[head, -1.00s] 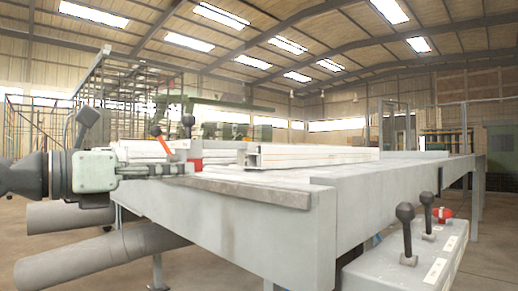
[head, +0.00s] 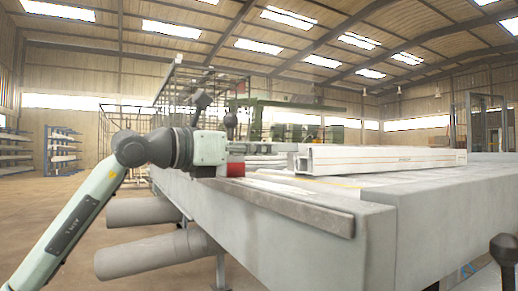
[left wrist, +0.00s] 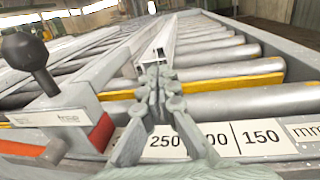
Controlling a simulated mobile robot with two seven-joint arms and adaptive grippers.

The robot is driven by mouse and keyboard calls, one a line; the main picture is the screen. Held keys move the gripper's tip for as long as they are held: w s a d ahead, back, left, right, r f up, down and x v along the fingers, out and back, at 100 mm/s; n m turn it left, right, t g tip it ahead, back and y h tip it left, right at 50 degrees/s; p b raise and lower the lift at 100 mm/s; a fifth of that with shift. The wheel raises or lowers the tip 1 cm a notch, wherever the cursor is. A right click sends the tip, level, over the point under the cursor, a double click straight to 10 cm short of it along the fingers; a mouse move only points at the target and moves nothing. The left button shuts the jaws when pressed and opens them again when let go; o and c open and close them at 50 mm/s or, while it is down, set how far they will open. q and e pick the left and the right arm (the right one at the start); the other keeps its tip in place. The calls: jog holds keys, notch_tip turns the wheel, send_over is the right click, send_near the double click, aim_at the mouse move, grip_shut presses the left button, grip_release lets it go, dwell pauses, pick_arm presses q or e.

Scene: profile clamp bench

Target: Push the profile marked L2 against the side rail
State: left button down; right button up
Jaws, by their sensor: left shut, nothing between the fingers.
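A pale, hollow profile (head: 385,158) lies lengthwise on the bench, its open end facing me. In the left wrist view its end (left wrist: 156,50) shows just beyond my fingertips. I cannot read an L2 mark on it. My left gripper (head: 284,148) is shut and empty, just left of the profile end in the head view; I cannot tell whether it touches. The closed fingers also show in the left wrist view (left wrist: 160,80). A grey side rail (left wrist: 275,42) runs along the right of the rollers, apart from the profile. My right gripper is not in view.
A clamp block with a black ball lever (left wrist: 60,100) and red pad stands left of my fingers. A number scale (left wrist: 235,140) lies along the near edge. Rollers (left wrist: 225,52) and a yellow strip (left wrist: 235,82) lie bare between profile and rail. More profiles lie left.

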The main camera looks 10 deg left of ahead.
aim_at(310, 150)
pick_arm(q)
jog(key=x, duration=0.9)
jog(key=shift+w+d+f, duration=0.1)
jog(key=shift+w+d, duration=0.05)
jog(key=shift+d, duration=0.1)
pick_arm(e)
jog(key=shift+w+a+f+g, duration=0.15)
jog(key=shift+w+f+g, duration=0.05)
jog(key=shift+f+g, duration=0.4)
